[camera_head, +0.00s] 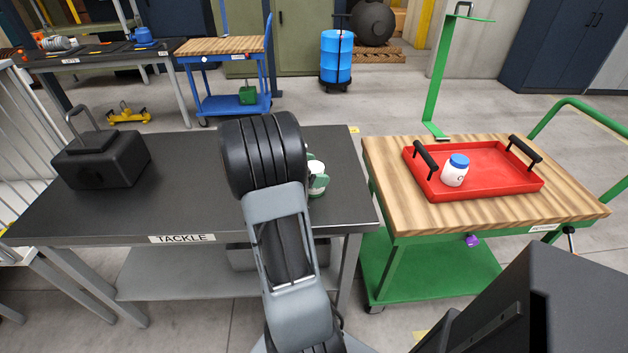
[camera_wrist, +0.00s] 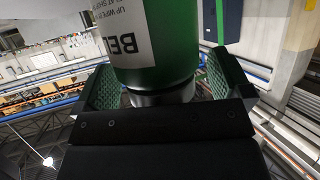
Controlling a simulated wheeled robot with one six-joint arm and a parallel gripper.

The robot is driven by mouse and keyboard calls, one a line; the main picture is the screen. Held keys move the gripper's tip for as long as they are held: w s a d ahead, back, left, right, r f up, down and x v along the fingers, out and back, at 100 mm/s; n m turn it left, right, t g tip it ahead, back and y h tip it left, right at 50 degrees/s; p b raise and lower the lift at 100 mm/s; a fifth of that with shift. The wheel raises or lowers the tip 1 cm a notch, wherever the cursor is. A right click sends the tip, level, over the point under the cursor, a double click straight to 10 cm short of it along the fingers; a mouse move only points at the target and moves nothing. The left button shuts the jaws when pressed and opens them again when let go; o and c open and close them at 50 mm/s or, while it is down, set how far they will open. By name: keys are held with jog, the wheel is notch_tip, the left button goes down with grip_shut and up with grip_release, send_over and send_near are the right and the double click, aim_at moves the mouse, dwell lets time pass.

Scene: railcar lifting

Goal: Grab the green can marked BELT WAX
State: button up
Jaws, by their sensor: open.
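The green can (camera_wrist: 178,55) fills the upper middle of the wrist view. My gripper (camera_wrist: 162,80) is open, with one green textured finger on each side of the can. I cannot tell whether either finger touches it. In the head view, a small green and white patch (camera_head: 317,178) shows beside my arm over the dark TACKLE table (camera_head: 225,215). My arm hides most of that spot.
A black block with a handle (camera_head: 102,158) stands on the table's left. To the right, a green cart with a wooden top (camera_head: 385,165) carries a red tray (camera_head: 500,165) holding a white jar with a blue lid (camera_head: 455,170). A gap separates table and cart.

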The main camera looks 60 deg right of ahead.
jog(key=c, duration=1.2)
